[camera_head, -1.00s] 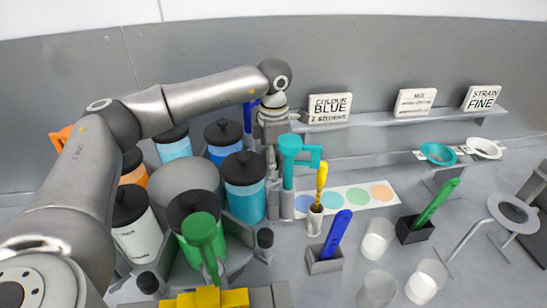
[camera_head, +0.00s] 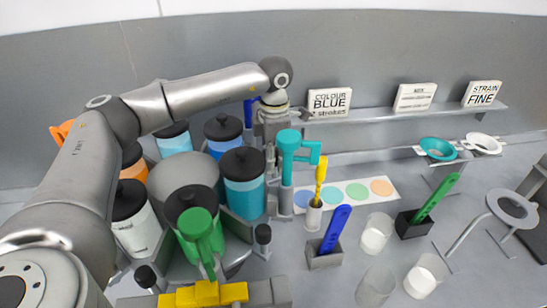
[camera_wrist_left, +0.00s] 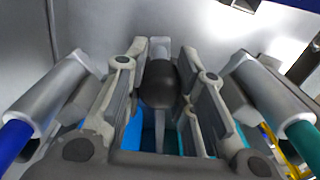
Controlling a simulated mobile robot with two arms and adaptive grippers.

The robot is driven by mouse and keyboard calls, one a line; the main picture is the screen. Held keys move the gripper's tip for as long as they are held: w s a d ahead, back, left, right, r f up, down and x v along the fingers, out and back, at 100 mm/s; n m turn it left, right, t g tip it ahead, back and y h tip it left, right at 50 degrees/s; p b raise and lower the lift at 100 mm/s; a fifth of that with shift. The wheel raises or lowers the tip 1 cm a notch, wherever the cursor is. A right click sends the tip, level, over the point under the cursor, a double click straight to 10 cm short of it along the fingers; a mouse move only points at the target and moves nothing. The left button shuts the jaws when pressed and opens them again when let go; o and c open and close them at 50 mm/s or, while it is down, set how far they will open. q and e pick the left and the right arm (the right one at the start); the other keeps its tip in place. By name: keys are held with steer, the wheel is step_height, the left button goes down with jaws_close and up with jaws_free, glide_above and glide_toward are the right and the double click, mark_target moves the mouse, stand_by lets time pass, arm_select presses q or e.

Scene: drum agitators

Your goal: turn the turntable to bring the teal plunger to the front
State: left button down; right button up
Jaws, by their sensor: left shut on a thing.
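The turntable (camera_head: 235,255) carries several lidded drums with coloured plungers around a grey hub. The teal plunger (camera_head: 289,150) stands upright on its right side, beside a teal drum (camera_head: 244,190). A green plunger (camera_head: 197,225) is at the front, and a blue plunger (camera_head: 248,112) is partly hidden behind my arm at the back. My left gripper (camera_head: 270,158) points down between the blue and teal plungers. In the left wrist view its fingers (camera_wrist_left: 160,95) are shut around a dark rounded knob (camera_wrist_left: 160,80). My right gripper is out of view.
A yellow block (camera_head: 203,295) lies at the front edge. Similar dark knobs (camera_head: 263,234) show around the rim. Signs (camera_head: 329,103) stand on a back shelf.

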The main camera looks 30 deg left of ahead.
arm_select(q)
steer(key=s+d+m+b, duration=0.1)
steer(key=s+d, duration=0.1)
steer(key=s+d+m+b, duration=0.1)
steer(key=d+m, duration=0.1)
steer(key=shift+s+d+r, duration=0.1)
steer(key=shift+s, duration=0.25)
steer(key=c, duration=1.3)
jaws_free()
steer(key=shift+o, duration=0.7)
step_height(320, 180, up, 12)
